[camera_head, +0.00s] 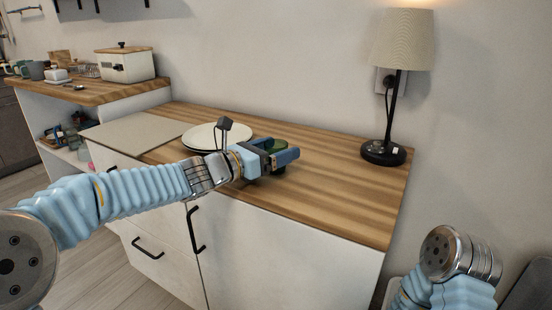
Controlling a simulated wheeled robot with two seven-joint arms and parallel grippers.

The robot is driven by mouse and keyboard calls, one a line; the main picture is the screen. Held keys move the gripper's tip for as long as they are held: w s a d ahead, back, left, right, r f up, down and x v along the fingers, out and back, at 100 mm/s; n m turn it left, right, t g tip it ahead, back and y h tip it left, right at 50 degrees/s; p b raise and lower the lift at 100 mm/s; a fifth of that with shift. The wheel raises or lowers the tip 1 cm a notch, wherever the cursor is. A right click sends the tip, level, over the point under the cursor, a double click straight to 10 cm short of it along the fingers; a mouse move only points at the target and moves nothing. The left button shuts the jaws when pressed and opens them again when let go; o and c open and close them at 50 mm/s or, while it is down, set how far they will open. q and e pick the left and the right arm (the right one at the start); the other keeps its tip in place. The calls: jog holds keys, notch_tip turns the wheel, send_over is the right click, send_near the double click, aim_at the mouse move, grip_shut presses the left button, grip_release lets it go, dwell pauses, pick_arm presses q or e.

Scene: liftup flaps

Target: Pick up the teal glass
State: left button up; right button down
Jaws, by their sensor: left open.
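A dark green, rounded thing (279,147), which appears to be the teal glass, stands on the wooden top of the white cabinet (340,185). My left gripper (276,154) is open right at it, with its fingers around or just in front of it; I cannot tell which. The fingers hide most of the glass, and contact cannot be made out. My right arm shows at the lower right, but its gripper is out of view.
Pale plates (205,137) lie just left of my left gripper, with a grey board (135,133) farther left. A lamp (385,152) stands at the right end. A cream box (126,66) and mugs (35,70) stand on the left counter. The wooden top before the lamp is clear.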

pick_arm(q)
jog(key=c, duration=1.1)
jog(key=shift+r, duration=0.15)
